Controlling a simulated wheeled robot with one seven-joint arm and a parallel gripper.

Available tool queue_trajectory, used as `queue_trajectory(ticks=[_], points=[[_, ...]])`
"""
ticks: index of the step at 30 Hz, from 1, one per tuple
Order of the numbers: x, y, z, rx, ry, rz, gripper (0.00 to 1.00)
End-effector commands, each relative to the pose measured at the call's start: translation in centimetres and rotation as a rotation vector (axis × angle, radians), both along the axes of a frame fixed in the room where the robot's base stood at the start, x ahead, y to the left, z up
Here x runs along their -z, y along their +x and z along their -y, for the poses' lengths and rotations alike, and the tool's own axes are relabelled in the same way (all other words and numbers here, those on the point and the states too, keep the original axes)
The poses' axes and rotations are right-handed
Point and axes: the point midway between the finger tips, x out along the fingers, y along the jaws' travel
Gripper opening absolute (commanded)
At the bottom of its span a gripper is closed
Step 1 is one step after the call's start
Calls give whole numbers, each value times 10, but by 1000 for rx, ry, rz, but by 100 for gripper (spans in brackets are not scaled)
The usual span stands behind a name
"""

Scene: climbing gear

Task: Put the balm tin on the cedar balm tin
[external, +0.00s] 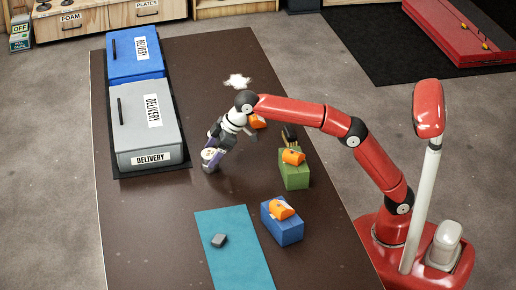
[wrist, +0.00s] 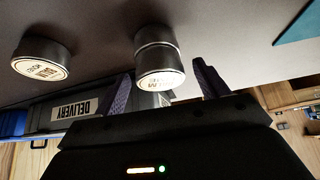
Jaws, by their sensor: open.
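Two silver tins stand stacked in the middle of the wrist view, which looks upside down. The upper tin (wrist: 160,68) has a pale printed lid facing the camera. It rests on the lower tin (wrist: 153,35), which stands on the table. I cannot read which is the cedar balm tin. My gripper (wrist: 162,84) is open, one purple finger on each side of the upper tin. In the external view my gripper (external: 211,157) is low over the table, with the tin's pale top between the fingers. A separate tin (wrist: 40,57) stands to the left in the wrist view.
The dark table (external: 170,220) holds a grey delivery box (external: 135,135) and a blue one (external: 120,65) at left. Green (external: 294,176) and blue (external: 284,232) blocks with orange items stand at right. A teal mat (external: 235,260) bears a grey piece (external: 219,240).

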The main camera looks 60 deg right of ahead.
Motion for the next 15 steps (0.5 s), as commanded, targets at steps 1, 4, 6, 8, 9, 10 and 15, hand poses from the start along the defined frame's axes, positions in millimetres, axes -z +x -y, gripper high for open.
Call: queue_trajectory(ticks=[1,4,6,8,9,10,15], points=[[0,0,0,0,0,0,73],[-2,0,0,0,0,0,73],[-6,-1,1,0,1,1,73],[-12,-4,3,0,1,2,73],[-18,-6,5,0,3,3,73],[-22,-8,7,0,3,3,73],[-54,-23,20,1,2,4,73]])
